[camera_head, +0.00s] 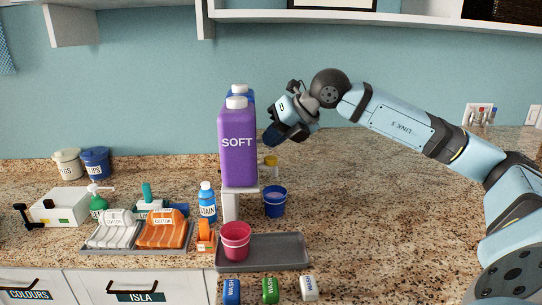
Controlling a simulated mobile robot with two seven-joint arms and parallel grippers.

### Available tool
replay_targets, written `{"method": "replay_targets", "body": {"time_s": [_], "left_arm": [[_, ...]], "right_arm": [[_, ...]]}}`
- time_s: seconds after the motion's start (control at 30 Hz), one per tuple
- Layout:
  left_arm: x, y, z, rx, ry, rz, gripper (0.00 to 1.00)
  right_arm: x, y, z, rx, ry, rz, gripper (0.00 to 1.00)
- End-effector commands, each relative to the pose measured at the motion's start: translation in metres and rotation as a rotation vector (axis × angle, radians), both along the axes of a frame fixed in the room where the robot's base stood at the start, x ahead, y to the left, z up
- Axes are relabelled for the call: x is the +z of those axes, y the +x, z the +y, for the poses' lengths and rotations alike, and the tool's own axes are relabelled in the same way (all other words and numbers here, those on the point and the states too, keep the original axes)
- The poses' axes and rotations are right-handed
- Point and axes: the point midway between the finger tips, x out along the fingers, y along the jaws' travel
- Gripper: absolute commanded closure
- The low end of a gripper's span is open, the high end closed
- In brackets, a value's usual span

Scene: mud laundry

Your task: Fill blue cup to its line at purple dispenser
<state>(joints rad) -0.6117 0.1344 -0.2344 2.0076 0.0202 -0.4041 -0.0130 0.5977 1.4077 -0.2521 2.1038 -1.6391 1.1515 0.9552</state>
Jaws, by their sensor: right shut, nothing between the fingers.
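The purple dispenser (238,150), labelled SOFT, stands upright on a white stand (230,205). The blue cup (274,206) stands upright on the counter just right of the stand, apart from my grippers. A paler surface shows inside the cup; its fill line cannot be made out. My right gripper (271,138) is shut and empty, raised in the air just right of the purple dispenser's upper part. Whether it touches the dispenser cannot be told. My left gripper is not in view.
A blue container (245,91) stands partly hidden behind the purple one. A pink cup (236,240) sits on a grey tray (280,252) in front. A blue STAIN bottle (207,201) and folded cloths (160,232) are at left. The counter at right is largely clear.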

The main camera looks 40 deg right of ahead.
Motion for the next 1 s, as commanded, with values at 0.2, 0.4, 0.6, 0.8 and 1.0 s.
{"method": "replay_targets", "body": {"time_s": [0.2,0.4,0.6,0.8,1.0], "left_arm": [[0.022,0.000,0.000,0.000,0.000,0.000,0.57],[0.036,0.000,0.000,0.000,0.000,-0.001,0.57],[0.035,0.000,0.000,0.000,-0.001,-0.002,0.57],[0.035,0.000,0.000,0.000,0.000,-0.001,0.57],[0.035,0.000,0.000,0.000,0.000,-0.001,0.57]], "right_arm": [[0.027,0.000,0.000,0.001,0.001,0.000,1.00],[0.044,0.000,0.000,0.001,0.001,0.000,1.00],[0.043,0.000,0.000,0.000,0.000,0.000,1.00],[0.043,0.000,0.000,0.000,0.000,0.000,1.00],[0.044,0.000,0.000,0.000,0.000,0.000,1.00]]}}
